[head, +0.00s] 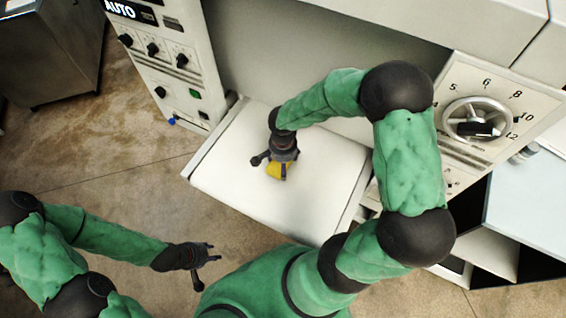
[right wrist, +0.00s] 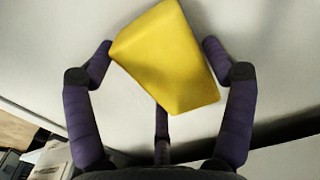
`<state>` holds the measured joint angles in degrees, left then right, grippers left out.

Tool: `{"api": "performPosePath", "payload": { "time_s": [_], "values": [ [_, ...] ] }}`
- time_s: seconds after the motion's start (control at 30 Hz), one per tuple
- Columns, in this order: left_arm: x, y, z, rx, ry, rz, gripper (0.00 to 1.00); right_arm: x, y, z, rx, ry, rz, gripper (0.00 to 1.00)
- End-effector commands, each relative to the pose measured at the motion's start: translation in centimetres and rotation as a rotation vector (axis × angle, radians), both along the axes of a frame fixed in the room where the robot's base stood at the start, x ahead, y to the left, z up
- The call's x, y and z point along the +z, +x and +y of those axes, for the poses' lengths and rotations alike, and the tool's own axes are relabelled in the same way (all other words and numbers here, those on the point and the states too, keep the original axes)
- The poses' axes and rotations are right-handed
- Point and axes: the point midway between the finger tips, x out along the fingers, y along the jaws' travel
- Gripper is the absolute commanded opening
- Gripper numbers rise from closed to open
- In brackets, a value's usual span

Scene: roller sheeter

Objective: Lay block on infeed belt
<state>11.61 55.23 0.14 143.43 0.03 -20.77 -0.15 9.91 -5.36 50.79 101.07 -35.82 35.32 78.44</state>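The yellow block (head: 277,170) is at the white infeed belt (head: 225,160), mostly covered from above by my right gripper (head: 275,166). In the right wrist view the block (right wrist: 168,58) sits tilted between the spread fingers of my right gripper (right wrist: 160,62). My left gripper (head: 208,262) is open and empty, off the belt over the floor at the lower left.
A control panel (head: 160,55) with knobs stands left of the belt. A handwheel (head: 478,119) with a numbered dial is to its right. The white machine housing (head: 310,50) rises behind the belt. A pale table (head: 530,200) is at the far right.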

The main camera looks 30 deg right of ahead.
Motion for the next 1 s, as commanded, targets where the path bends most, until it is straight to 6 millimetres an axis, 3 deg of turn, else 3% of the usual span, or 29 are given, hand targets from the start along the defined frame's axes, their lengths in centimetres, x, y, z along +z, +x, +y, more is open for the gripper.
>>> {"api": "performPosePath", "payload": {
  "time_s": [0.53,1.0],
  "values": [
    [0.6,0.0,0.0,0.0,0.0,0.0,0.4,0.6,0.0,0.0,0.0,0.0,0.0,1.0],
    [0.9,0.0,0.0,0.0,0.0,0.0,0.4,9.3,0.1,0.0,0.0,-0.001,-0.004,1.0]
  ]
}}
